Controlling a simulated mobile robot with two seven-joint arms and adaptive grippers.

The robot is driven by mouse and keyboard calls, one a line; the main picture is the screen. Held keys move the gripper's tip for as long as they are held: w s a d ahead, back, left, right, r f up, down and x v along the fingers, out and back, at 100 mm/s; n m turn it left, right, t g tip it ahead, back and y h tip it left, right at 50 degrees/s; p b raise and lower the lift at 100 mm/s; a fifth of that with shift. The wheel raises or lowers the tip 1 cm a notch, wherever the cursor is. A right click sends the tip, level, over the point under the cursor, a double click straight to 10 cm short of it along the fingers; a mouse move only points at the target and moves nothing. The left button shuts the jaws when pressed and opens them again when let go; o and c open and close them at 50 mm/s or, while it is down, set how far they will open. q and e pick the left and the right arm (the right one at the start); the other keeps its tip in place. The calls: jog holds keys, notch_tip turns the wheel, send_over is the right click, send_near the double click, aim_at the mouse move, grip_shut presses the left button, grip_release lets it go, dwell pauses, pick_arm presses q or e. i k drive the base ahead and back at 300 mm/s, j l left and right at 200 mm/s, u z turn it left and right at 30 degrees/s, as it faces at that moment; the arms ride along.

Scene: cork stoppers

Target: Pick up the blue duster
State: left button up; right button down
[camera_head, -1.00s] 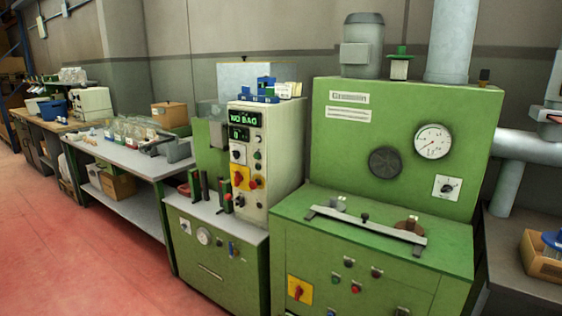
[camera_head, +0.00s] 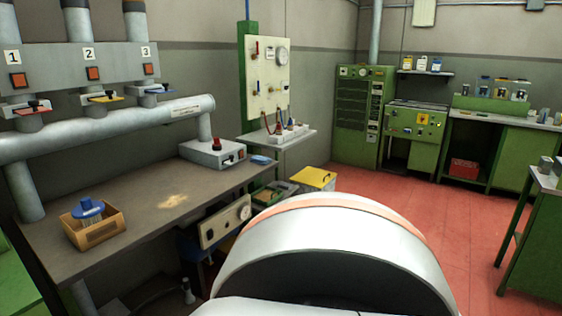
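A small flat blue item (camera_head: 261,160), perhaps the blue duster, lies on the right end of the grey bench (camera_head: 140,230), just right of a grey box with a red knob. A blue round-topped object with pale parts below (camera_head: 88,208) sits in an open cardboard box (camera_head: 97,232) at the bench's left end. I cannot tell for sure which of the two is the duster. Neither of my grippers is in view.
A large white rounded body, which seems to be part of me, fills the lower middle. The grey box (camera_head: 213,153) and a thick pipe (camera_head: 110,127) border the bench. A yellow-lidded bin (camera_head: 313,180) stands on the floor. Open red floor (camera_head: 420,220) lies to the right.

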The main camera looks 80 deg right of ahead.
aim_at(260, 160)
jog(key=z, duration=2.45)
